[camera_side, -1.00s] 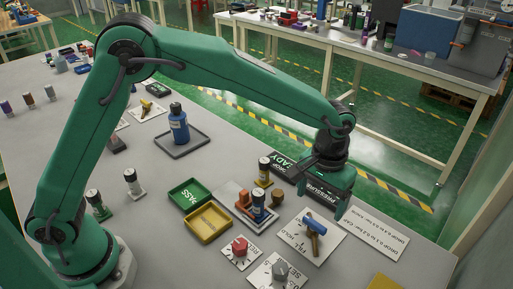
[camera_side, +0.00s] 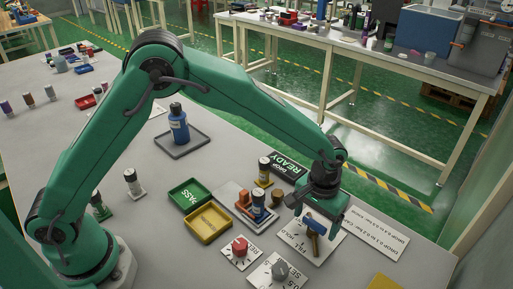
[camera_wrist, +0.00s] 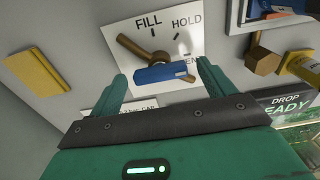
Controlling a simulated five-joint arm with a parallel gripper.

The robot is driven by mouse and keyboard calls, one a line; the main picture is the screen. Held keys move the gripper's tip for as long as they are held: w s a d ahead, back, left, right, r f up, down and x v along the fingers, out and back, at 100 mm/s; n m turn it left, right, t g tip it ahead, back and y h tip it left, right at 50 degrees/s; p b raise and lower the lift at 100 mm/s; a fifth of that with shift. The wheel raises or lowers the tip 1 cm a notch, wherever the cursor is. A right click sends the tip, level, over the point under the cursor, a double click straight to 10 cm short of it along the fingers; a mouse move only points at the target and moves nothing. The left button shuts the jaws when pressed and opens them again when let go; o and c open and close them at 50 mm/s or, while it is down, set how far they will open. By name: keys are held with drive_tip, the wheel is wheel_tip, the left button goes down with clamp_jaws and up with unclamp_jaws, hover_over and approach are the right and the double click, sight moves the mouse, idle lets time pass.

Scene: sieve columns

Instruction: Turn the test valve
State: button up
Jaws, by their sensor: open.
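The test valve is a brass body with a blue handle on a white plate. In the wrist view the handle (camera_wrist: 160,74) lies between my open fingers. The brass part (camera_wrist: 143,48) extends up and left of it, below the word FILL on the plate (camera_wrist: 200,40). HOLD is also readable, and a third word is partly covered. In the side view the blue handle (camera_side: 314,220) shows just below my gripper (camera_side: 318,211), which partly hides the plate (camera_side: 300,240). Contact between fingers and handle cannot be told.
The red knob (camera_side: 240,247) and grey knob (camera_side: 280,270) are in front. Green (camera_side: 187,193) and yellow (camera_side: 208,222) trays lie left. A DROP READY display (camera_side: 289,165) stands behind.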

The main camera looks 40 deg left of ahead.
drive_tip(key=shift+c, duration=0.4)
drive_tip(key=c, duration=0.9)
drive_tip(key=shift+n, duration=0.4)
drive_tip(key=n, duration=0.8)
drive_tip(key=shift+n, duration=0.3)
drive_tip(key=n, duration=0.4)
drive_tip(key=shift+n, duration=0.3)
drive_tip(key=shift+r+n, duration=0.1)
drive_tip(key=shift+n, duration=1.9)
